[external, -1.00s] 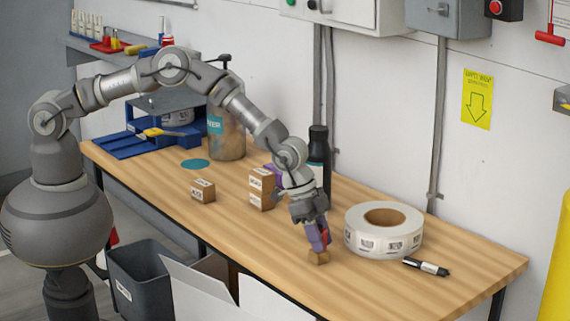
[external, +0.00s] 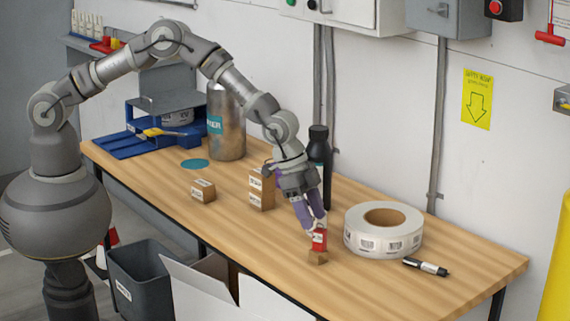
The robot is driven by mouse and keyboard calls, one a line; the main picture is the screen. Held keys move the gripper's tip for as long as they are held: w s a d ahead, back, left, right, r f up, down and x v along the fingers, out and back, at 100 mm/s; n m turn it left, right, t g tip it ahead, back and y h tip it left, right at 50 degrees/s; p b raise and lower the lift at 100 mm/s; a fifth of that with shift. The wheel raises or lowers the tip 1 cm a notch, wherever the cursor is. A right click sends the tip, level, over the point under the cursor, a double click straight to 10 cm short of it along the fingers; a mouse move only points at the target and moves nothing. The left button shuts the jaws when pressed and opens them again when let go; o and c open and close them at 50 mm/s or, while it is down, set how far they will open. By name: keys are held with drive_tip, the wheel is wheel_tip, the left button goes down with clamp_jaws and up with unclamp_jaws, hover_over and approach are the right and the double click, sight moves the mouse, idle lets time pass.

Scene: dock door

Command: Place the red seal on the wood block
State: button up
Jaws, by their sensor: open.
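The red seal (external: 319,239) stands upright on top of the small wood block (external: 318,258), near the front edge of the table. It is a small red piece with a white label. My gripper (external: 314,224), with purple fingers, is open just above the seal and slightly to its left. Its fingertips are close to the seal's top; I cannot tell whether they still touch it.
A large roll of labels (external: 384,230) lies right of the seal, with a black marker (external: 426,267) in front. Another box (external: 203,191) is farther left. The table's right end is clear.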

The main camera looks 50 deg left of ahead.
drive_tip(key=p+v, duration=0.1)
drive_tip(key=v, duration=0.4)
drive_tip(key=shift+s+a+r, duration=0.1)
drive_tip(key=shift+a+r, duration=0.05)
drive_tip(key=shift+r, duration=0.2)
drive_tip(key=w+a+r+n+t, duration=0.2)
drive_tip(key=w+a+r, duration=0.4)
drive_tip(key=r, duration=0.5)
drive_tip(key=w+a+r+n+t, duration=0.2)
drive_tip(key=w+a+r+t, duration=0.15)
drive_tip(key=a+r, duration=0.65)
drive_tip(key=w+a+r+n+t, duration=0.15)
drive_tip(key=w+a+r, duration=0.45)
drive_tip(key=r, duration=0.7)
drive_tip(key=s+a+r+n+t+y, duration=0.1)
drive_tip(key=s+a+r+n+t, duration=0.25)
drive_tip(key=a+r, duration=1.05)
drive_tip(key=s+a+r+n+t+y, duration=0.1)
drive_tip(key=s+a+r+n, duration=0.1)
drive_tip(key=s+a+r, duration=0.4)
drive_tip(key=s+a+r+n+t+y, duration=0.2)
drive_tip(key=s+a+r, duration=0.4)
drive_tip(key=a+r, duration=0.2)
wheel_tip(320, 180, up, 3)
drive_tip(key=shift+a+f+n, duration=0.15)
drive_tip(key=shift+a+n, duration=0.15)
drive_tip(key=shift+a, duration=0.1)
